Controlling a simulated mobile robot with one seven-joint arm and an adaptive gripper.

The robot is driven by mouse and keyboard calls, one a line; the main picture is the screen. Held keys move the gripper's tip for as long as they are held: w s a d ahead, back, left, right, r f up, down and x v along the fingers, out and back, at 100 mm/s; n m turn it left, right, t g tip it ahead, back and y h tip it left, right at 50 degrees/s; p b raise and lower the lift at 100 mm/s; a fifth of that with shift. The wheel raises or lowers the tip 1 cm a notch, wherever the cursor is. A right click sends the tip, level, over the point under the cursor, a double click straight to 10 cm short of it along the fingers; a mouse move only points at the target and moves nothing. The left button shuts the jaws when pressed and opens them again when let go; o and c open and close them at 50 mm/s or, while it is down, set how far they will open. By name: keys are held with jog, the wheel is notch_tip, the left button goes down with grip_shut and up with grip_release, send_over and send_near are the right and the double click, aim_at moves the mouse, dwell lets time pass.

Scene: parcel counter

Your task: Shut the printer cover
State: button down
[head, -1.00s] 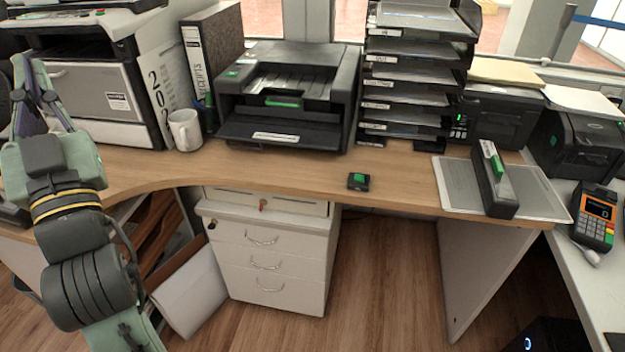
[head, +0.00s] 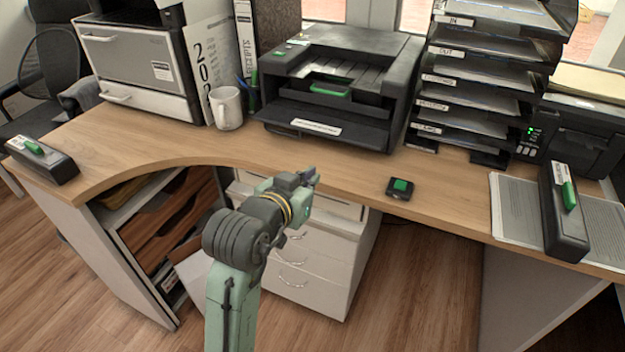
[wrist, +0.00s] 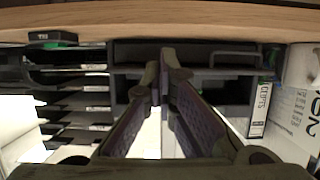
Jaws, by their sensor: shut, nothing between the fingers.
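The black printer (head: 345,75) stands on the wooden counter, left of the tray stack. Its front cover (head: 350,128), with a white label, is folded down and out, so the front is open. A green part (head: 330,88) shows inside the opening. My gripper (head: 306,176) is in front of the counter edge, below and apart from the cover. In the wrist view its fingers (wrist: 163,64) are together and empty. The printer's dark front (wrist: 205,75) shows beyond them, partly hidden by the fingers.
A small black box with a green button (head: 400,188) sits near the counter's front edge. A white mug (head: 227,108) and pen holder are left of the printer; a tray stack (head: 478,85) is right. White drawers (head: 310,262) stand below the counter. The counter edge (wrist: 165,20) lies close to my gripper.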

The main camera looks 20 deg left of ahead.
jog(key=w+p, duration=0.4)
jog(key=w, duration=0.7)
jog(key=shift+d, duration=0.2)
jog(key=shift+w+r, duration=0.3)
jog(key=shift+w, duration=0.25)
jog(key=shift+w+d+f, duration=0.15)
jog(key=shift+w+f, duration=0.3)
jog(key=shift+w, duration=0.05)
jog(key=shift+d+r, duration=0.1)
jog(key=shift+d, duration=0.05)
jog(key=shift+r+p, duration=1.1)
jog(key=shift+r, duration=0.25)
jog(key=shift+s+a, duration=0.1)
jog(key=shift+a, duration=0.1)
jog(key=shift+r, duration=0.15)
